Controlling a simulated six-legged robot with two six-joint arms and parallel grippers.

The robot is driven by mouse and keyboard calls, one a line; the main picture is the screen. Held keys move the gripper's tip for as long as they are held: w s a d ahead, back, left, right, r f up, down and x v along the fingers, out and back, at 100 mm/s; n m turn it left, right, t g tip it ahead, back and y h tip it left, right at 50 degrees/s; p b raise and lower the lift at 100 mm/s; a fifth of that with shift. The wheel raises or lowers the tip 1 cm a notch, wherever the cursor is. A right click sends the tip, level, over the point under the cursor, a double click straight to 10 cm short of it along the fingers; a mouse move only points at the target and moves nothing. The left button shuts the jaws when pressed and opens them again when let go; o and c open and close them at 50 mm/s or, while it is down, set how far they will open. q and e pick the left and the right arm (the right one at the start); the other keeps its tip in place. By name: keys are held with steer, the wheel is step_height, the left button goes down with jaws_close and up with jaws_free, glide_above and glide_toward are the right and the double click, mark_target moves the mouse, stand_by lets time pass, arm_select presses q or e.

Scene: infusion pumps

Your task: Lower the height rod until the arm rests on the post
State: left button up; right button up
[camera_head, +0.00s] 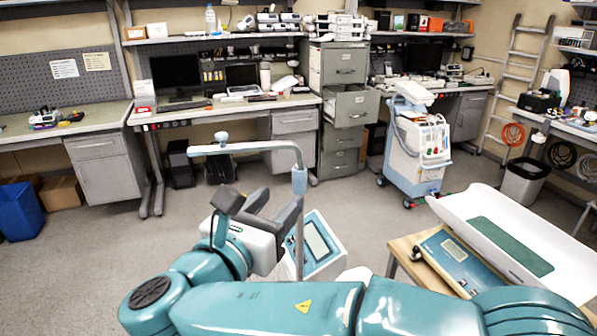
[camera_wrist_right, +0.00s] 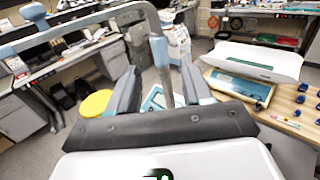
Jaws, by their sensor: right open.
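The height rod (camera_head: 299,215) stands upright, with a blue collar (camera_head: 299,181) near its top bend. Its grey horizontal arm (camera_head: 245,147) reaches left, ending in blue tips, well above the floor scale with a display (camera_head: 320,242). My right gripper (camera_head: 278,203) is open beside the rod, below the collar. In the right wrist view the rod (camera_wrist_right: 167,82) and collar (camera_wrist_right: 160,51) show between the two dark fingers, with space on both sides. I cannot tell how deep the rod is between them. The post's lower part is partly hidden by my right arm. My left gripper is not in view.
A wooden table (camera_head: 405,246) on the right holds a white baby scale (camera_head: 490,225) and a teal scale base (camera_head: 452,252). A wheeled cart (camera_head: 418,150) stands behind. Desks and a filing cabinet (camera_head: 343,65) line the back wall.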

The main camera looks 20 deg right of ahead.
steer(key=p, duration=0.2)
glide_above(297, 225)
steer(key=shift+w+d, duration=0.3)
steer(key=shift+d, duration=0.05)
steer(key=shift+s+a+r, duration=0.1)
steer(key=shift+s, duration=0.15)
steer(key=shift+w, duration=0.2)
steer(key=c, duration=0.7)
step_height(297, 225, down, 10)
steer(key=b, duration=0.6)
steer(key=shift+r+b, duration=0.1)
steer(key=shift+b, duration=0.25)
